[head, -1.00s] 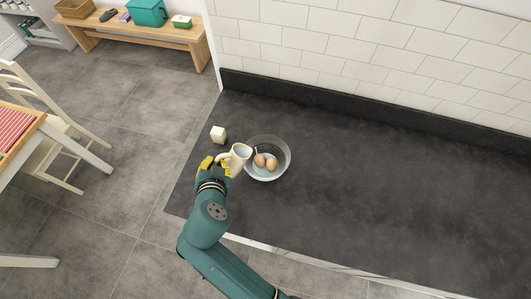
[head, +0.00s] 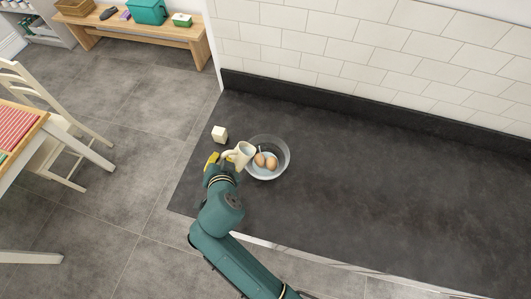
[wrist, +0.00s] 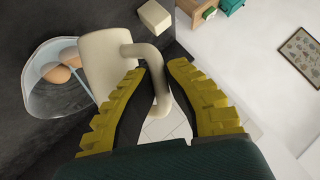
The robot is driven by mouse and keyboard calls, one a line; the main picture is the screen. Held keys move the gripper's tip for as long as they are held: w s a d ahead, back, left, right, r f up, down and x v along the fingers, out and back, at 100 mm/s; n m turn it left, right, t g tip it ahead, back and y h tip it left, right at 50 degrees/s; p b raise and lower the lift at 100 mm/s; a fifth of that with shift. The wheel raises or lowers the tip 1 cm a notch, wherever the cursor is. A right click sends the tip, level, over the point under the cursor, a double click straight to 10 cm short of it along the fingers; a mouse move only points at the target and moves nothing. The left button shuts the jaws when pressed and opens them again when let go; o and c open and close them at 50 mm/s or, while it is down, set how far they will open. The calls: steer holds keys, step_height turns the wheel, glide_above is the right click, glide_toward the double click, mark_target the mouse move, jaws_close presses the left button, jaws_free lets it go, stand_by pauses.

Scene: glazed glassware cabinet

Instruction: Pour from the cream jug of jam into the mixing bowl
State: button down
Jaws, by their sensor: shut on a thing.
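The cream jug (head: 239,156) is off to the left edge of the mixing bowl, its mouth leaning toward the bowl in the head view. In the wrist view the jug (wrist: 105,62) shows its side and its handle (wrist: 160,78). My gripper (head: 216,162) is shut on the handle, with its yellow fingers (wrist: 158,72) on either side of it. The clear mixing bowl (head: 284,146) stands on the dark counter and holds two brown eggs (head: 266,161). It also shows in the wrist view (wrist: 45,102), partly behind the jug. I cannot see any jam or a stream.
A small cream block (head: 219,134) stands on the counter (head: 390,190) just behind and left of the jug. The counter to the right of the bowl is clear. A tiled wall (head: 350,60) runs along the back. The counter's left edge is close to my gripper.

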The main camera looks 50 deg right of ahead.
mark_target(234, 151)
steer(key=shift+s+d+r+m+t+y+p, duration=0.15)
steer(key=shift+d+m+t+y+p, duration=0.1)
steer(key=shift+d+m+y+p, duration=0.3)
steer(key=shift+s+d+r+m+t+y+p, duration=0.15)
steer(key=shift+d+m+t+y+p, duration=0.1)
steer(key=shift+d+m+y+p, duration=0.25)
stand_by(1.3)
steer(key=shift+s+d+f+m+y, duration=0.1)
steer(key=shift+s+d+m+y, duration=0.15)
steer(key=shift+y, duration=0.3)
stand_by(0.7)
steer(key=shift+s+d+r+m+t+y, duration=0.2)
steer(key=shift+d+r+m+t+y, duration=0.25)
steer(key=shift+d+r, duration=0.2)
stand_by(0.6)
steer(key=shift+s+d+f, duration=0.1)
steer(key=shift+d, duration=0.05)
